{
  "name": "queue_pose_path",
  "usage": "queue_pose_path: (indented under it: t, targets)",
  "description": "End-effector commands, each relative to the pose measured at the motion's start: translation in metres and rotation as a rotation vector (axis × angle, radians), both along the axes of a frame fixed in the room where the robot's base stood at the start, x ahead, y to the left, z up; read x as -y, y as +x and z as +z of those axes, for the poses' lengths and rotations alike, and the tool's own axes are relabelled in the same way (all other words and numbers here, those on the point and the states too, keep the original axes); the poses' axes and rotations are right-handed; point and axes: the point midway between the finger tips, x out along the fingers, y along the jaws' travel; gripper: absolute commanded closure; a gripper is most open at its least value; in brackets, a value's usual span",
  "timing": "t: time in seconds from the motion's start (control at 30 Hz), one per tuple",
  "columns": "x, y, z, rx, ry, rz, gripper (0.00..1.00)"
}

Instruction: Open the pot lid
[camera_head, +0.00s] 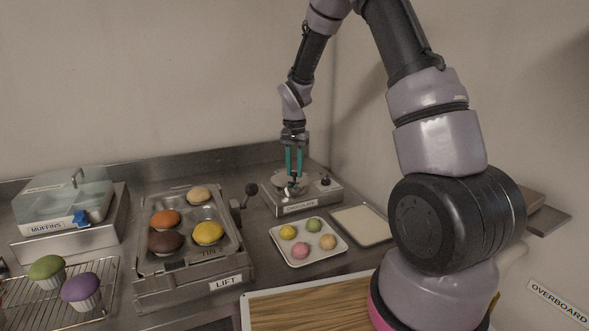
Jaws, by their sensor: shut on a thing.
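The pot (290,189) is a small metal vessel set in the steel unit labelled CHOCOLATE (307,204), at the back right of the counter. My gripper (294,176) points straight down over the pot, with its teal fingers close together. It is shut on the small dark knob of the pot lid (293,183). The lid is small and partly hidden by the fingers, so I cannot tell whether it sits on the rim or is raised.
A white tray (275,238) with several coloured balls stands in front of the unit. An empty pale tray (362,225) lies to its right. The LIFT unit (195,287) with a lever (250,190) stands left. A MUFFINS case (64,205) is far left. The wall is close behind.

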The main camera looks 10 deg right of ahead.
Motion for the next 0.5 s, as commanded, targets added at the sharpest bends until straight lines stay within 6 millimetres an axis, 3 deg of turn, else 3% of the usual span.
queue_pose_path:
  t: [0.5]
  targets:
    - [-0.0012,0.0043,0.0058,-0.051,-0.010,-0.001,1.00]
